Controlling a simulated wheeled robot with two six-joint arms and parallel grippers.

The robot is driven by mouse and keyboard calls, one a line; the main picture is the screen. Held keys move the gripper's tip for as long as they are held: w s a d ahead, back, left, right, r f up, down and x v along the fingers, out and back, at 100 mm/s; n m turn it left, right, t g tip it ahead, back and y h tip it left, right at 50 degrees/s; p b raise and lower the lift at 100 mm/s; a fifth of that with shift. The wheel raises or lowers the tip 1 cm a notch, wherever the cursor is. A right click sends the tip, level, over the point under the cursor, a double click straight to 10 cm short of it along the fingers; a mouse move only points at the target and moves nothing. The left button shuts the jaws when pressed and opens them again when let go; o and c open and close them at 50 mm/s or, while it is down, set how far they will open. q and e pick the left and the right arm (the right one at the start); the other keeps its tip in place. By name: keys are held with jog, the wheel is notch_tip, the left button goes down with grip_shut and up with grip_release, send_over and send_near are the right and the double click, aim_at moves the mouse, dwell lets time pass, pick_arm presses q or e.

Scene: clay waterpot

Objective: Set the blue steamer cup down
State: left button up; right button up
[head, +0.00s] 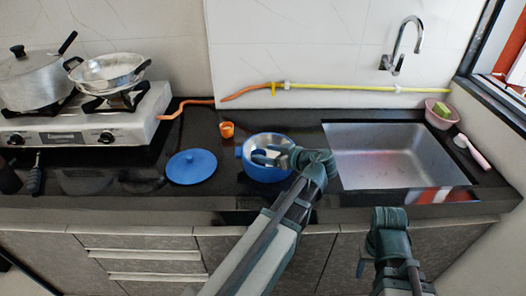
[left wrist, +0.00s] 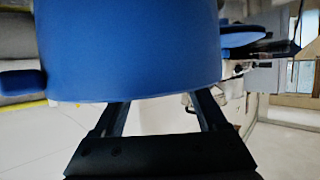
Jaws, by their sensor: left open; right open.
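The blue steamer cup (head: 250,171) is a round blue pot with a silvery inside. It appears upright at the counter's front, left of the sink; I cannot tell whether its base touches the counter. My left gripper (head: 264,157) is open at the cup's right rim in the head view. In the left wrist view the cup's blue wall (left wrist: 130,50) fills the upper middle just beyond the spread fingers (left wrist: 162,112), with a blue handle (left wrist: 22,82) at the left. My right gripper (head: 364,262) is open and empty in front of the cabinets, its fingertips mostly hidden.
A blue lid (head: 191,166) lies left of the cup, and an orange cup (head: 227,129) stands behind. The steel sink (head: 395,150) is to the right. A stove (head: 140,115) with a pot (head: 35,85) and pan (head: 105,72) is at the left.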

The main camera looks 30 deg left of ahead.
pick_arm(q)
jog(key=p+v, duration=0.3)
jog(key=v, duration=0.7)
jog(key=shift+d, duration=0.25)
jog(key=s+d+f+m+h+p, duration=0.1)
jog(key=d+m+p, duration=0.1)
jog(key=s+d+f+m+h+p, duration=0.1)
jog(key=s+d+m+h, duration=0.1)
jog(key=m, duration=0.1)
jog(key=s+d+f+m+g+h+p, duration=0.1)
jog(key=s+d+m+h+p, duration=0.1)
jog(key=d+m, duration=0.1)
jog(key=shift+s+p, duration=0.1)
jog(key=shift+p, duration=0.25)
jog(key=s+d+m+g+h+p, duration=0.2)
jog(key=s+d+m+h+p, duration=0.2)
jog(key=d+m, duration=0.7)
jog(key=s+d+h, duration=0.1)
jog(key=s+h, duration=0.1)
jog(key=s, duration=0.1)
jog(key=shift+s+d+f+h, duration=0.2)
jog(key=shift+s+f+h, duration=0.1)
jog(key=shift+h, duration=0.1)
